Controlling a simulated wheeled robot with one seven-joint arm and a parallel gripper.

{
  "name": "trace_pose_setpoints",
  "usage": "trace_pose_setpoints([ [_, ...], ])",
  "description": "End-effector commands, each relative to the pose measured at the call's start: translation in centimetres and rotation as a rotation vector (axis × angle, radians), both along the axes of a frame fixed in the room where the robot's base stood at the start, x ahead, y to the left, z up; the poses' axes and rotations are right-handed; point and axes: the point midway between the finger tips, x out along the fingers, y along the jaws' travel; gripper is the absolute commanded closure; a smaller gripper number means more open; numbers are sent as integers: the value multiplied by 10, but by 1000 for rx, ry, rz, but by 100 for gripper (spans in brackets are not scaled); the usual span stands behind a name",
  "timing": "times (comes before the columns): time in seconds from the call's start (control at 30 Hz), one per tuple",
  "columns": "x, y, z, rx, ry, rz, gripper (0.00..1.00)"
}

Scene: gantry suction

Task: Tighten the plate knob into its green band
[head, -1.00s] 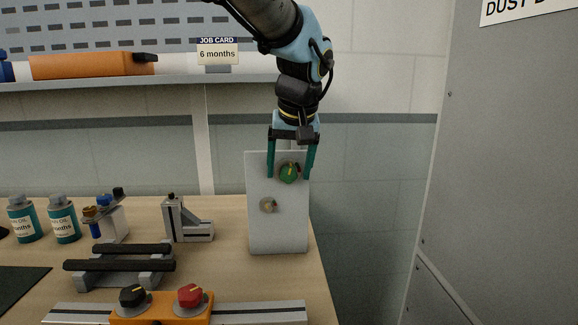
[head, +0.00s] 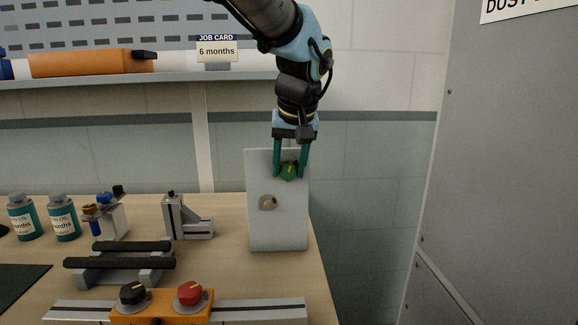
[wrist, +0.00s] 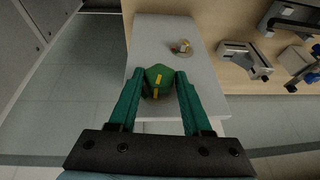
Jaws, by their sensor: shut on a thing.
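An upright light grey plate (head: 278,228) stands at the right end of the bench. A green knob (head: 289,175) with a yellow pointer mark sits near its top; it also shows in the wrist view (wrist: 158,80). My gripper (head: 290,174) comes down from above, its two teal fingers shut on the green knob, one on each side. In the wrist view my gripper (wrist: 158,76) has the knob between its fingertips, yellow mark visible. I cannot make out a green band.
An orange box (head: 160,308) with a black knob (head: 132,295) and a red knob (head: 190,294) sits on a rail in front. A grey bracket (head: 187,222) and dark bars (head: 125,264) stand left of the plate.

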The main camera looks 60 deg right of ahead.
Motion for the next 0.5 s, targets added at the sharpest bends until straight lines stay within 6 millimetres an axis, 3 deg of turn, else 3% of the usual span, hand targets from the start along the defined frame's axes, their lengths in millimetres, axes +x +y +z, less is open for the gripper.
trace_pose_setpoints([
  [0.27, -2, -1, 2, 40, -47, -4, 100],
  [0.5, -6, -4, 1, 194, -257, -4, 100],
])
